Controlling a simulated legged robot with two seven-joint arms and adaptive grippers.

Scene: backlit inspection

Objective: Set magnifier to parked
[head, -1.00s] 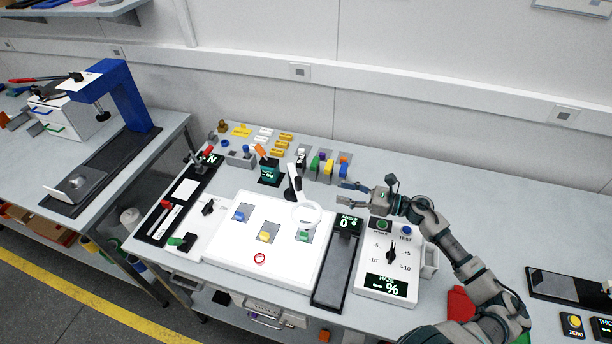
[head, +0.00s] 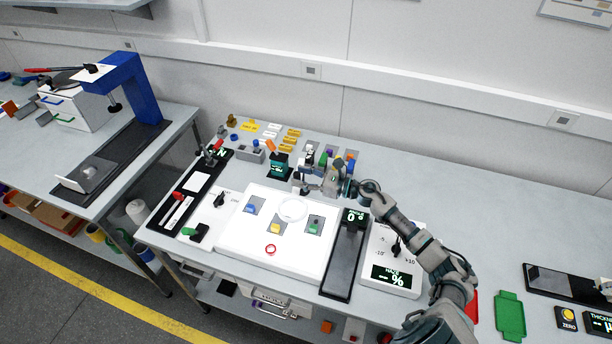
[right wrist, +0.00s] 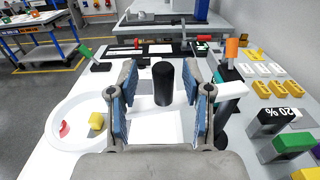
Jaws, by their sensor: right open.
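The magnifier (head: 293,209) is a white ring lens over the white light panel (head: 240,247). In the right wrist view its ring (right wrist: 58,140) is large at the left, with a red and a yellow piece showing through it. My right gripper (head: 308,188) is just behind the ring and hides much of the magnifier's arm. In the right wrist view my right gripper (right wrist: 163,100) is open, with an upright black cylinder (right wrist: 163,83) between its blue-padded fingers and gaps on both sides. I cannot tell whether the cylinder belongs to the magnifier. My left gripper is not in view.
A teal display block with an orange lever (head: 279,165) stands close left of my right gripper. Several coloured blocks (right wrist: 272,120) stand nearby.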

